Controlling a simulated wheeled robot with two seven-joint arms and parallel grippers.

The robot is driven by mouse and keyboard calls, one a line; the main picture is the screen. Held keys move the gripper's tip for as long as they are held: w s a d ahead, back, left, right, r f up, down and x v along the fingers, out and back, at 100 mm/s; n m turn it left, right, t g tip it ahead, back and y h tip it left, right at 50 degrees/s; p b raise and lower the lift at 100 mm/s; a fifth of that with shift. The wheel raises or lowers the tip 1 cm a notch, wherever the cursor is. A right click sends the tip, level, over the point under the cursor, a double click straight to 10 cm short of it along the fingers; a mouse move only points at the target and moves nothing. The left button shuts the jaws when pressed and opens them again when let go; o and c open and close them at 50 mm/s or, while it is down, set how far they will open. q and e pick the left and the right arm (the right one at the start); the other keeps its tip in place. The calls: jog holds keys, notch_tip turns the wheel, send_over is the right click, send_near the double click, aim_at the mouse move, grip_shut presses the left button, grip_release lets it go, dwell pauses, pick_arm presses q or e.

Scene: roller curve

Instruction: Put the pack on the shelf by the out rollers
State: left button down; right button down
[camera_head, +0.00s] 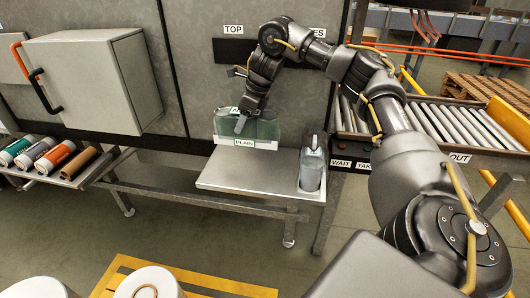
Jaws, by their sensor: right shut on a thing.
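The pack (265,130) is a grey-green, see-through bundle with a pale label reading PLAIN on its lower front edge. My right gripper (240,122) comes down from above and is shut on the pack. The shelf (235,178) is a light grey plate on a metal frame. The pack is at the shelf's back edge; I cannot tell whether it touches the shelf. The out rollers (455,124) run at the right, by a sign reading OUT. My left gripper is out of view.
A grey bottle-like container (311,172) stands at the shelf's right end. Several coloured rolls (54,156) lie on a rack at the left, below a grey cabinet (85,80). White round tubs (148,284) are at the bottom. The shelf's left and middle are bare.

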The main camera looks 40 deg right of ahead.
aim_at(245, 137)
jog(key=shift+f, duration=0.2)
notch_tip(245, 137, down, 5)
jog(key=shift+r+b, duration=0.1)
jog(key=shift+b, duration=0.2)
jog(key=shift+f, duration=0.75)
jog(key=shift+f+p, duration=0.3)
jog(key=shift+f, duration=1.25)
jog(key=shift+c, duration=1.9)
grip_release()
jog(key=shift+s+f, duration=0.1)
jog(key=shift+o, duration=0.3)
